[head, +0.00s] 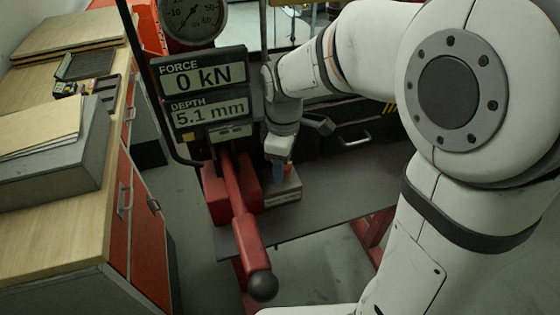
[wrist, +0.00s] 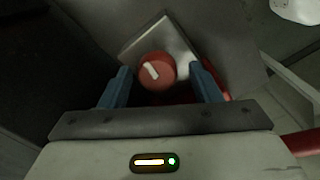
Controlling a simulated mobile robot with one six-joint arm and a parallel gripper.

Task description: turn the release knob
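The release knob (wrist: 152,74) is a round red knob with a white pointer mark, in the upper middle of the wrist view. The mark slants from upper left to lower right. The knob sits in front of a pale square metal plate (wrist: 172,42). My gripper (wrist: 159,67) is open, with one blue finger on each side of the knob and a visible gap on both sides. Whether the fingertips reach the knob's depth I cannot tell. In the head view my gripper (head: 279,170) points down beside the red press, and the knob cannot be made out there.
A display (head: 205,92) reads force 0 kN and depth 5.1 mm, below a round gauge (head: 190,18). A red lever (head: 246,225) with a black ball end (head: 263,286) juts out left of my gripper. A wooden-topped red cabinet (head: 75,220) stands at the left.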

